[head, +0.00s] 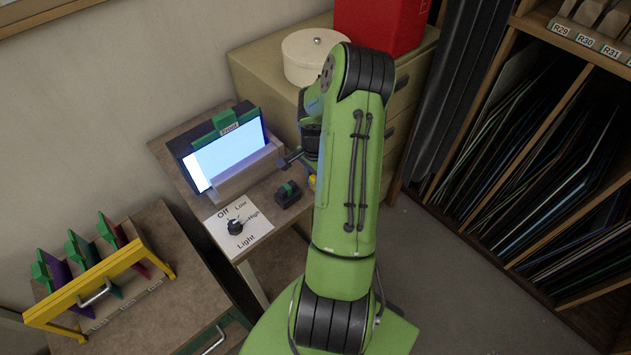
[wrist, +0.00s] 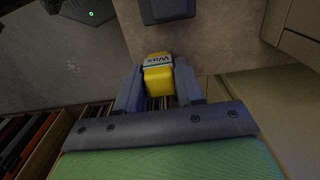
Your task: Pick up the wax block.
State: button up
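The wax block (wrist: 158,80) is yellow with a pale band reading "Wax". In the wrist view it lies between the two fingers of my gripper (wrist: 160,88), near the table edge. The fingers stand close along both its sides; I cannot tell whether they press on it or leave a small gap. In the head view only a small yellow part of the block (head: 312,182) shows beside my arm, at the table's right side. My arm hides the rest of it and most of my gripper (head: 307,146).
The small table (head: 262,192) also holds a lit panel (head: 228,155), a dark block with a green top (head: 287,194) and a light-dial card (head: 252,238). A drawer cabinet (head: 262,75) stands behind. Glass racks (head: 560,180) stand right, past open floor (head: 440,270).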

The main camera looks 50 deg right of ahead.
jog(key=c, duration=0.6)
notch_tip(320, 180, up, 10)
jog(key=shift+r+p, duration=0.1)
jog(key=shift+p, duration=0.4)
